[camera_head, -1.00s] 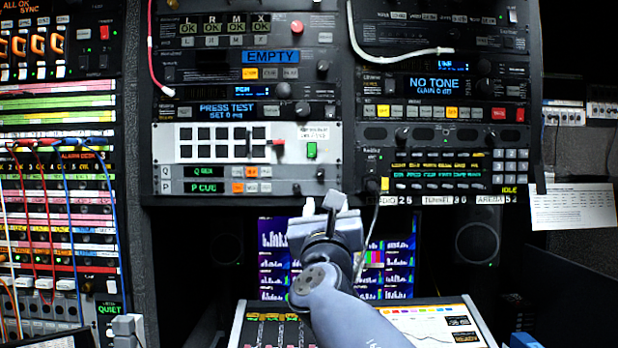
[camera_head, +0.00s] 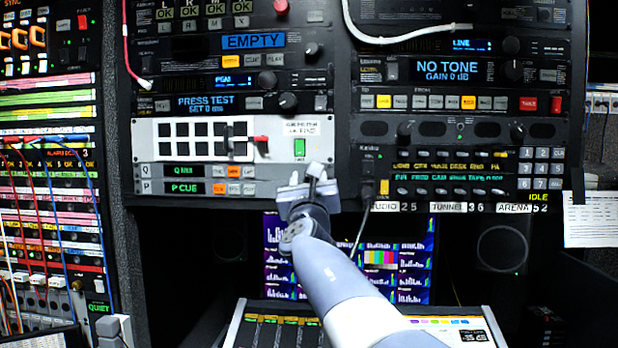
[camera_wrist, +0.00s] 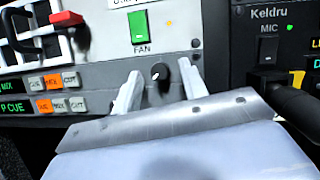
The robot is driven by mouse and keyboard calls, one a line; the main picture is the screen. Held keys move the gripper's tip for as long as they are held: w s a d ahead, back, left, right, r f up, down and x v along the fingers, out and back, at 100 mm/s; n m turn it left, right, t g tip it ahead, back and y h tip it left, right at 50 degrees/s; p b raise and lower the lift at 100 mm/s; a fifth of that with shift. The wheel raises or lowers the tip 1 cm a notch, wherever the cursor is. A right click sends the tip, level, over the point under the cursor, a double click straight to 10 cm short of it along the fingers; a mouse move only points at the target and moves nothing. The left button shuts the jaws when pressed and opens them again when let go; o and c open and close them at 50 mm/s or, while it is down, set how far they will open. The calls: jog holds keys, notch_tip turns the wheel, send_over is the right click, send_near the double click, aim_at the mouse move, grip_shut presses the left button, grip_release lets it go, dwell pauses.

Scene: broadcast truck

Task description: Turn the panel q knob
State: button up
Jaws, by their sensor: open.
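The Q panel (camera_head: 173,171) is a light grey strip with a green-lit display and small CUT-type buttons, directly above the P panel (camera_head: 160,188). In the wrist view a small black round knob (camera_wrist: 160,71) with a white pointer mark sits at the right end, level with the Q row. My gripper (camera_wrist: 160,84) is open, one pale finger on each side of this knob, with gaps visible. In the head view my gripper (camera_head: 305,176) covers the right end of both panels and hides the knob. Whether the fingertips reach past the knob's face is unclear.
A green FAN switch (camera_wrist: 138,26) is just above the knob. A red-handled lever (camera_wrist: 66,19) is up left. The black Keldru unit (camera_wrist: 268,50) with a MIC switch, and a dark cable plug (camera_wrist: 297,103), are close right. Monitors (camera_head: 395,265) lie below.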

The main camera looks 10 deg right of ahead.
jog(key=shift+c, duration=0.3)
grip_shut()
jog(key=shift+m, duration=0.4)
